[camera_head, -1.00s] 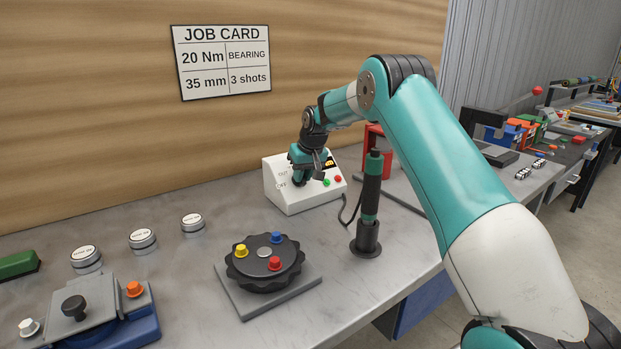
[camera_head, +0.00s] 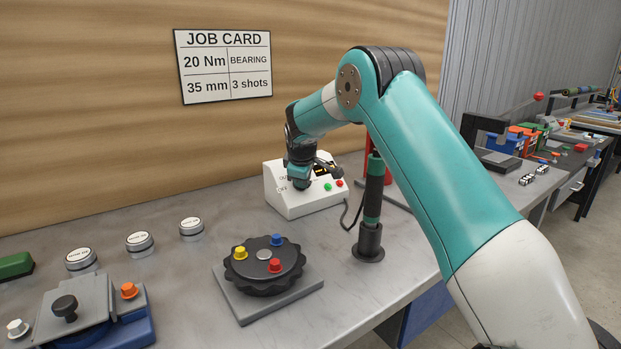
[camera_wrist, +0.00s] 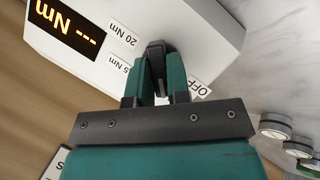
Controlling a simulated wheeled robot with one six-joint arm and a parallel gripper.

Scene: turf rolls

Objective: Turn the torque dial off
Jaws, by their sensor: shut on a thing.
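The white torque controller box (camera_head: 308,206) stands on the bench against the wall, with a green and a red button on its front. My gripper (camera_head: 300,182) is at the left part of its face and hides the dial in the head view. In the wrist view my gripper (camera_wrist: 157,85) is shut on the dark torque dial (camera_wrist: 156,48), which shows between and beyond the fingers. The OFF label (camera_wrist: 201,88) is right beside the fingers. A 20 Nm label (camera_wrist: 123,35) and a partly hidden label ending in 5 Nm are also visible. The display (camera_wrist: 67,29) reads "--- Nm".
A dark upright tool in a round holder (camera_head: 369,240) stands close to the right of the box. A black rotary plate with coloured knobs (camera_head: 264,264) is in front. A job card (camera_head: 223,66) hangs on the wall.

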